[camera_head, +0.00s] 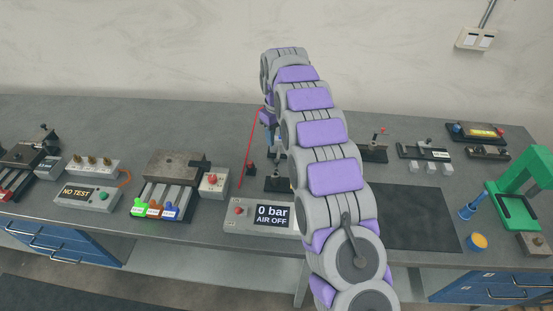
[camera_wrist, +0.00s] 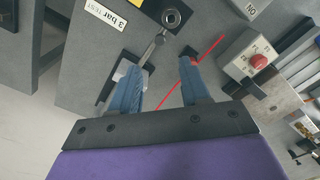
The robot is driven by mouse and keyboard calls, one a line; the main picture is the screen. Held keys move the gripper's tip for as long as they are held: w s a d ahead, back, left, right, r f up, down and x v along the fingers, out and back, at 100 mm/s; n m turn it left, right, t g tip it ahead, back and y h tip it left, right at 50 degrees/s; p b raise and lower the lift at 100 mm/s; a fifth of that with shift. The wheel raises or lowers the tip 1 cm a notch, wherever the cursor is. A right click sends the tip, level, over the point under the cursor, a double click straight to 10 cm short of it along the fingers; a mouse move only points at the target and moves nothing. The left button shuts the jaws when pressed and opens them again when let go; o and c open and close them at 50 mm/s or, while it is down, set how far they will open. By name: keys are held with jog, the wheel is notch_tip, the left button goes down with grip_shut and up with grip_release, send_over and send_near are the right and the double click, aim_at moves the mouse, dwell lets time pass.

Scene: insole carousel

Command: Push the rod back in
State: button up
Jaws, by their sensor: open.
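A dark base plate (camera_wrist: 106,88) with a pale block shows beside the left finger. In the head view, the small stand (camera_head: 278,184) on the bench is partly behind my arm, and the rod is not clear there.
A display box (camera_head: 262,213) reading "0 bar AIR OFF" stands in front of the stand. A thin red line (camera_head: 250,148) slants up beside a small black block (camera_head: 251,169). A dark mat (camera_head: 415,216) lies clear at right.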

aim_at(277, 160)
notch_tip(277, 160, down, 11)
jog(key=shift+r+b, duration=0.1)
jog(key=shift+b, duration=0.75)
grip_shut()
